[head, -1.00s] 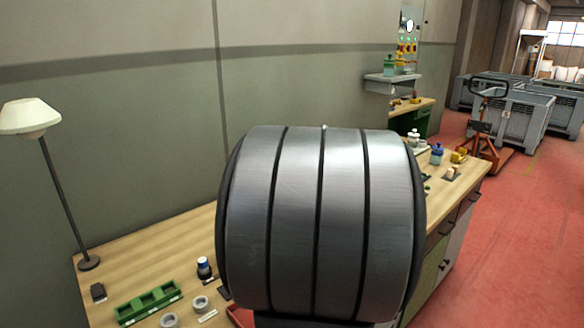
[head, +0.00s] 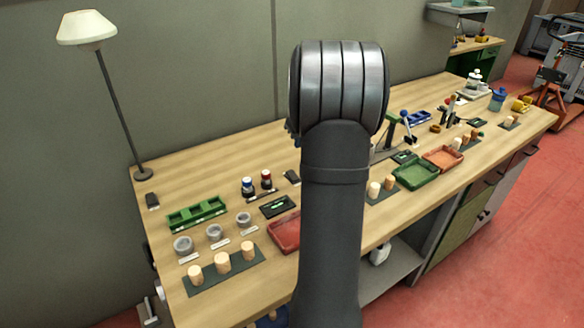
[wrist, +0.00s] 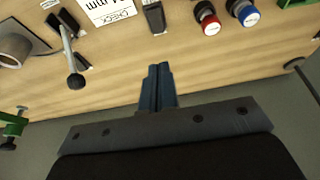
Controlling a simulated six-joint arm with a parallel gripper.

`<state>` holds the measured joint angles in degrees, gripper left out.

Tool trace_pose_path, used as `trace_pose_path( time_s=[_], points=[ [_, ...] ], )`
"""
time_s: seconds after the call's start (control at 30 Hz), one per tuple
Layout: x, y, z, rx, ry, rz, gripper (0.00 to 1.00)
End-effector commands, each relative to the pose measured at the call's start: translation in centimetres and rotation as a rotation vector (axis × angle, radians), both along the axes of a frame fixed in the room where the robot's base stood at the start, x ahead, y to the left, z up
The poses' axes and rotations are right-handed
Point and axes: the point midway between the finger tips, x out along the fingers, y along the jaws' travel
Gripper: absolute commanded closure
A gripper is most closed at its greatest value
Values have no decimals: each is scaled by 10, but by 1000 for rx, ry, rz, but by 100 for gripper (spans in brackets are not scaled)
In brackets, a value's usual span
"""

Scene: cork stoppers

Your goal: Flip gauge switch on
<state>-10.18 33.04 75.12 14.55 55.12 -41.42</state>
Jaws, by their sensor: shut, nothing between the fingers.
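A lever with a dark ball end (wrist: 73,62) rises from a small dark base at the left of the wrist view; it may be the gauge switch. A round grey gauge-like body (wrist: 14,48) stands beside it on a dark plate, cut by the frame edge. I cannot tell the lever's on or off side. My gripper (wrist: 158,72) is shut and empty, above the bench's back edge and to the right of the lever, apart from it. In the head view my arm hides the lever and gripper.
A white card (wrist: 108,10) and a small black block (wrist: 154,18) lie above the gripper in the wrist view. Red-topped (wrist: 207,18) and blue-topped (wrist: 242,12) pieces stand to the right. A lamp (head: 143,173) stands at the bench's far left, near a green tray (head: 197,212).

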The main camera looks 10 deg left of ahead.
Motion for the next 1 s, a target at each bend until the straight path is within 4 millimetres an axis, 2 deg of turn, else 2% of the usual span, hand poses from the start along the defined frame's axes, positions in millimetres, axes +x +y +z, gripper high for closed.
trace_pose_path(
  time_s=[0.33,0.47,0.57,1.0],
  points=[
    [1,1,-1,-1,1,0,100],
    [2,3,-8,-1,2,0,100],
    [5,6,-21,-1,3,1,100],
    [27,28,-105,-1,3,0,100]
  ],
)
